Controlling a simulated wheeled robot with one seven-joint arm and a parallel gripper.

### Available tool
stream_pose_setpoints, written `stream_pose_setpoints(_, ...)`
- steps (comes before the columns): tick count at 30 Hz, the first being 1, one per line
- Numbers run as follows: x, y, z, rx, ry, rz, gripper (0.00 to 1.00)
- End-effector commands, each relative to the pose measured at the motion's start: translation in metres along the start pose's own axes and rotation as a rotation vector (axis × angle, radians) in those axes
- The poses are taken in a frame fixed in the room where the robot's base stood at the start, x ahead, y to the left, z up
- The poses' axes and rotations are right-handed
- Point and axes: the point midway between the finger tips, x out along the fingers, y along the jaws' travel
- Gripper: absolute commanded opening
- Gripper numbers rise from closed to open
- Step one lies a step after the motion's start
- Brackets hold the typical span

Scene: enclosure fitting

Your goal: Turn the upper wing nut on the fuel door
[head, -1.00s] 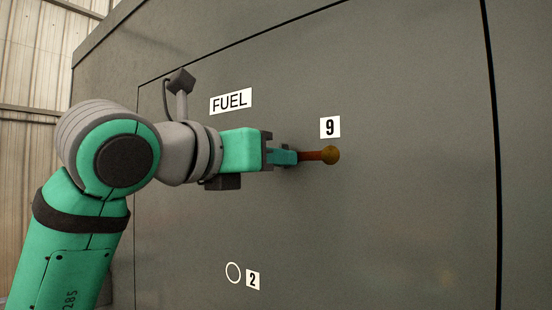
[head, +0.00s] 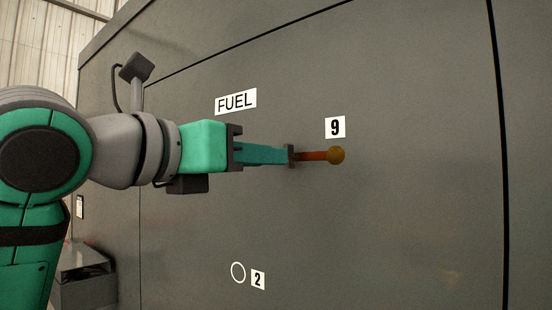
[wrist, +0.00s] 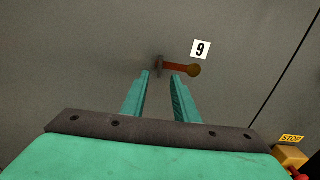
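A red-brown lever (head: 313,156) with a round brown ball end (head: 336,155) sits on the grey fuel door (head: 400,220), beside the label 9. It looks like a ball-ended handle, not a wing nut. It lies about level, pointing right from a dark hub (head: 290,155). In the wrist view the hub (wrist: 159,66) is just ahead of the finger gap, and the ball (wrist: 194,70) is to the right. My gripper (wrist: 160,74) is open and empty, its fingers apart and clear of the lever. In the head view my gripper (head: 284,155) points right at the hub.
A FUEL label (head: 236,101) is above my gripper. Lower down are a white ring (head: 238,272) and a label 2 (head: 258,279). A yellow STOP box (wrist: 291,157) is at the wrist view's lower right. A dark cabinet (head: 85,280) stands at lower left.

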Motion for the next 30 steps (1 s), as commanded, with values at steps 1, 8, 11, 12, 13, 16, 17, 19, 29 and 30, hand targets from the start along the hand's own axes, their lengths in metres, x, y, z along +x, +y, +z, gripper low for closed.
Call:
stream_pose_setpoints(1,-0.009,0.001,0.0,0.0,-0.001,0.002,0.27)
stream_pose_setpoints(8,-0.041,0.0,0.0,0.0,0.0,0.0,0.27)
stream_pose_setpoints(11,-0.047,0.0,0.0,0.001,0.0,-0.001,0.27)
stream_pose_setpoints(12,-0.048,0.0,0.0,0.001,0.001,-0.001,0.27)
stream_pose_setpoints(13,-0.049,0.0,0.0,0.001,0.001,-0.001,0.27)
stream_pose_setpoints(16,-0.049,-0.001,0.0,0.001,0.001,-0.001,0.27)
stream_pose_setpoints(17,-0.049,-0.001,0.0,0.001,0.001,-0.001,0.27)
stream_pose_setpoints(19,-0.049,-0.001,0.0,0.0,0.001,-0.001,0.27)
stream_pose_setpoints(29,-0.048,-0.002,0.0,0.001,0.001,-0.004,0.27)
stream_pose_setpoints(30,-0.048,-0.002,0.0,0.001,0.001,-0.005,0.27)
